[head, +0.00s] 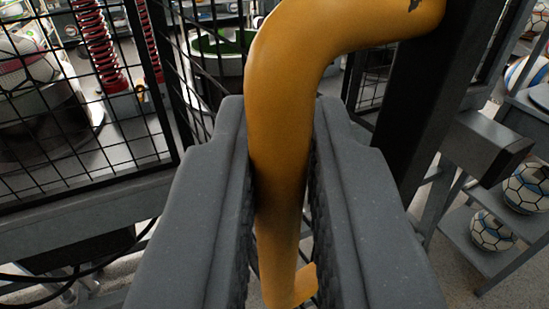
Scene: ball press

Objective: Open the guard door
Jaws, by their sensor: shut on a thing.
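A curved yellow handle (290,80) fills the middle of the head view, running down from the upper right. Its upper end meets a dark upright frame post (412,90). My gripper (283,190) is shut on the yellow handle, with one grey jaw on each side of it. The handle's lower end shows between the jaws. Black wire mesh guard panels (75,110) stand at the left, and one panel (200,70) sits at an angle behind the handle. I cannot tell from this view which panel is the guard door.
Behind the mesh are red springs (95,45), a ball (25,55) on a dark round base and a green-rimmed round part (222,42). At the right, a grey rack (465,235) holds several balls (492,230). Dark cables (75,270) hang at lower left.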

